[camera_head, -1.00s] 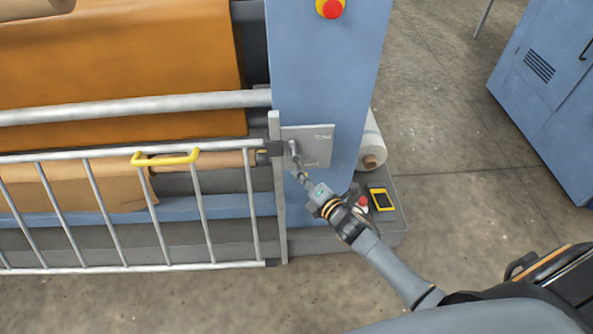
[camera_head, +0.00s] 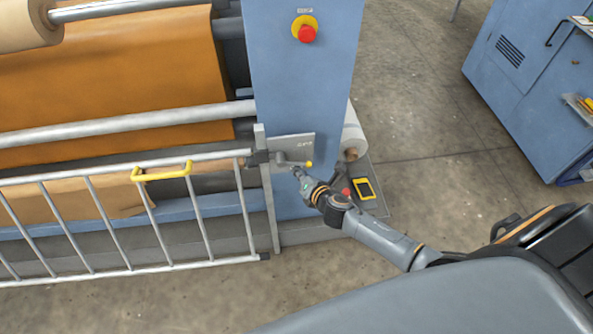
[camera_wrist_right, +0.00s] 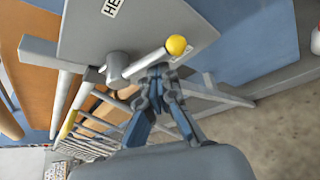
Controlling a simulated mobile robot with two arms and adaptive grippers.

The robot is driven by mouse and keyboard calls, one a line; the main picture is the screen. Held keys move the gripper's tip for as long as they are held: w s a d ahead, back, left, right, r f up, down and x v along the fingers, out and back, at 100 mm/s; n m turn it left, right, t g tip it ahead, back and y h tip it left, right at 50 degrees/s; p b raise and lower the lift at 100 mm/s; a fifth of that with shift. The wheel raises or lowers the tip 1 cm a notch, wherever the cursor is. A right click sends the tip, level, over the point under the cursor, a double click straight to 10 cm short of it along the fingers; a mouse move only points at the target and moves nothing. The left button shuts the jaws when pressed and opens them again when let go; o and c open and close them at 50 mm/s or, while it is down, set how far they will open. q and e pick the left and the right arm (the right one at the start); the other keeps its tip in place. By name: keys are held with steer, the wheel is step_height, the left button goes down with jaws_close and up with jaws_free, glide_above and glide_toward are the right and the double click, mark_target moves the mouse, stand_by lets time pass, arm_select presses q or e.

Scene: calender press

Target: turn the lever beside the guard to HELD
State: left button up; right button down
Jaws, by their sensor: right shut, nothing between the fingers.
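The lever (camera_head: 293,162) is a grey arm with a yellow knob, on a grey plate (camera_head: 290,143) beside the guard (camera_head: 205,220). In the head view it points right and slightly down from its hub. The right wrist view shows the lever (camera_wrist_right: 148,63) and its knob (camera_wrist_right: 176,45) close up. My right gripper (camera_head: 296,171) is shut and empty just below the lever. Its fingertips (camera_wrist_right: 158,76) are at the lever arm near the knob; I cannot tell whether they touch. A label starting "HE" is partly cut off on the plate. My left gripper is out of view.
A blue press column (camera_head: 300,90) with a red stop button (camera_head: 306,33) stands behind the plate. A yellow device (camera_head: 364,188) and a white roll (camera_head: 350,130) are to the right. The guard has a yellow handle (camera_head: 162,173). Open floor lies right of the press.

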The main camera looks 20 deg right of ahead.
steer(key=shift+w+a, duration=0.1)
steer(key=shift+a, duration=0.05)
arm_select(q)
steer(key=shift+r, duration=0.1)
arm_select(e)
steer(key=shift+w+a+r, duration=0.1)
steer(key=shift+w+a, duration=0.05)
steer(key=shift+a, duration=0.5)
